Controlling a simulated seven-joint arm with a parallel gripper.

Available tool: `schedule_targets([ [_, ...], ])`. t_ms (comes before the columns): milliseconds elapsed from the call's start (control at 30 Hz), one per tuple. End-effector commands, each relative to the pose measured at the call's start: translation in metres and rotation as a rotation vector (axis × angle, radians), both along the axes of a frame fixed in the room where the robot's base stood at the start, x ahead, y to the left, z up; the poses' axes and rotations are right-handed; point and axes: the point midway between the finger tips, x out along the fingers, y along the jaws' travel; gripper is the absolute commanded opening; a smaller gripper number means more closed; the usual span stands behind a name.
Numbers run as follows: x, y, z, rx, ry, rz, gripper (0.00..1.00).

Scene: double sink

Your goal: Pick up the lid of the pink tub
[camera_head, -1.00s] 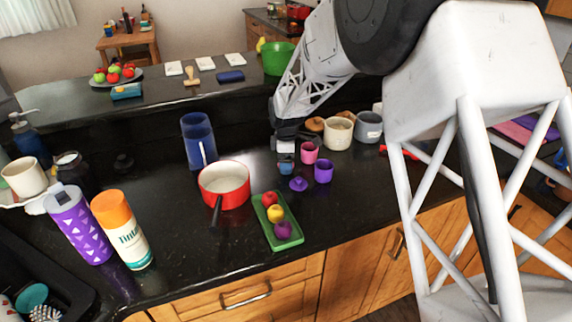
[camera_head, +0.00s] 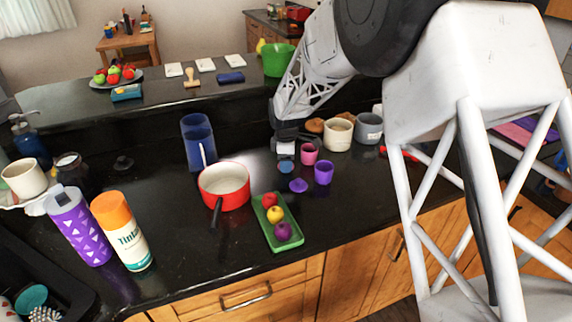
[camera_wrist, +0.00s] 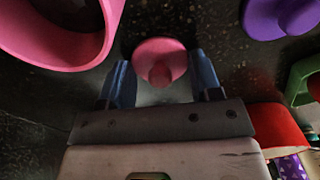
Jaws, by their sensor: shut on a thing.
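The pink tub (camera_head: 309,153) stands open on the dark counter. In the wrist view its rim and wall (camera_wrist: 104,48) fill the upper left corner. The pink lid (camera_wrist: 158,49), a round disc with a knob, lies between my gripper's (camera_wrist: 160,82) two blue fingers. My gripper is shut on the lid, beside the tub; its height above the counter is unclear. In the head view my gripper (camera_head: 286,152) is left of the pink tub, and I cannot make out the pink lid there.
A purple tub (camera_head: 323,173) and purple lid (camera_head: 298,185) are close by, with a small blue disc (camera_head: 286,167) below the gripper. A red pot (camera_head: 224,190), green tray (camera_head: 288,238) and blue container (camera_head: 197,145) stand left. Cream (camera_head: 338,134) and grey (camera_head: 368,128) canisters stand behind.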

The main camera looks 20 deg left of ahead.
Motion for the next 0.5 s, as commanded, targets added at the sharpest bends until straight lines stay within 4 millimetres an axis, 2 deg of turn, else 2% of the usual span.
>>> schedule_targets([
  [267, 0.000, 0.000, 0.006, 0.001, -0.001, 0.000, 0.36],
  [500, 0.000, 0.000, 0.029, 0.001, -0.001, 0.000, 0.36],
])
